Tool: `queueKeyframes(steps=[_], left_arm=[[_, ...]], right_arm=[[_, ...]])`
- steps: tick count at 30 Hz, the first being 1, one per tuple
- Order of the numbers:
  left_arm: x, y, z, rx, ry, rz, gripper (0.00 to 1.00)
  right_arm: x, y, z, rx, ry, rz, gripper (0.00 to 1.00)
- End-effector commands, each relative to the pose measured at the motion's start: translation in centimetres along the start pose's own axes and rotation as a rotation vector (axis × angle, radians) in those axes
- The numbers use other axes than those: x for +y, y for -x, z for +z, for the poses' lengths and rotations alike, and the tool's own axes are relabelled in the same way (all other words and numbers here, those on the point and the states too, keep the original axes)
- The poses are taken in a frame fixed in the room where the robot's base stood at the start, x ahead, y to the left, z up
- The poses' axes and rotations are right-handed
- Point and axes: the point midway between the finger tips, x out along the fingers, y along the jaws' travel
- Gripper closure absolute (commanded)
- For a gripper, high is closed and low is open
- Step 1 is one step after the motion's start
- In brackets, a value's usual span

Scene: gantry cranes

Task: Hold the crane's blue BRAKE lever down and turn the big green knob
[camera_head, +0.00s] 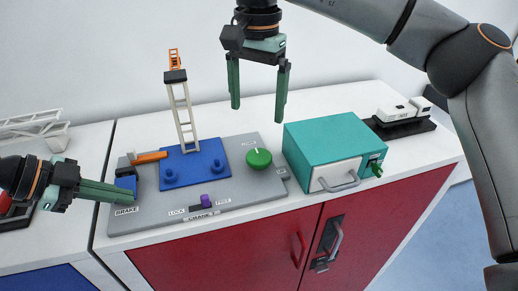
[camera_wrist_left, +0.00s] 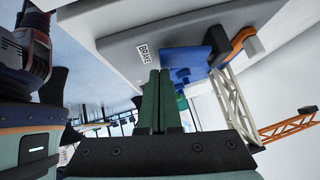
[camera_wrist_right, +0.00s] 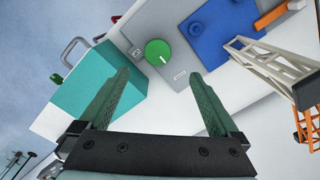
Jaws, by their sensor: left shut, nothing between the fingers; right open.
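The blue BRAKE lever (camera_head: 126,183) is at the left end of the grey crane panel (camera_head: 240,192), above the BRAKE label. My left gripper (camera_head: 130,194) is shut and empty, with its fingertips at the lever; I cannot tell whether they touch it or how far down it is. In the left wrist view the fingertips (camera_wrist_left: 160,72) overlap the blue parts. The big green knob (camera_head: 259,158) is at the panel's right, with a pale mark on top; it also shows in the right wrist view (camera_wrist_right: 158,53). My right gripper (camera_head: 258,88) is open and empty, pointing down above the knob's level.
A crane tower (camera_head: 183,110) stands on a blue plate (camera_head: 195,165) between lever and knob. A purple slider (camera_head: 206,201) sits at the LOCK/FREE label. A teal box (camera_head: 330,145) with a handle stands right of the knob. A white model (camera_head: 400,112) is farther right.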

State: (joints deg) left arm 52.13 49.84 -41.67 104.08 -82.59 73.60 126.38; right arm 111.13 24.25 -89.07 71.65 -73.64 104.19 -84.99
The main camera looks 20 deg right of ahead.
Motion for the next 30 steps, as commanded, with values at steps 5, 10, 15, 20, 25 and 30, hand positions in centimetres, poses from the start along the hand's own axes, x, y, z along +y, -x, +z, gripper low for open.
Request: queueKeyframes(steps=[5,10,15,20,25,30], left_arm=[[0.0,0.0,0.1,-0.001,0.001,0.001,1.00],[0.0,0.0,0.1,-0.001,0.001,0.001,1.00],[0.0,-0.1,0.1,-0.001,0.001,0.001,1.00],[0.0,-0.1,0.1,-0.001,0.001,0.001,1.00],[0.0,-0.1,0.1,-0.001,0.001,0.001,1.00],[0.0,0.0,0.1,-0.001,0.001,0.001,1.00]], right_arm=[[0.4,0.3,-0.4,0.017,0.004,0.016,0.03],[0.3,0.3,-0.3,0.015,0.004,0.015,0.03],[0.3,-0.3,-0.3,0.014,0.004,0.014,0.03],[0.4,-2.7,-0.4,0.012,0.003,0.017,0.03],[0.5,-6.2,-0.4,0.011,0.004,0.016,0.03],[0.5,-9.3,-0.4,0.011,0.004,0.015,0.03]])
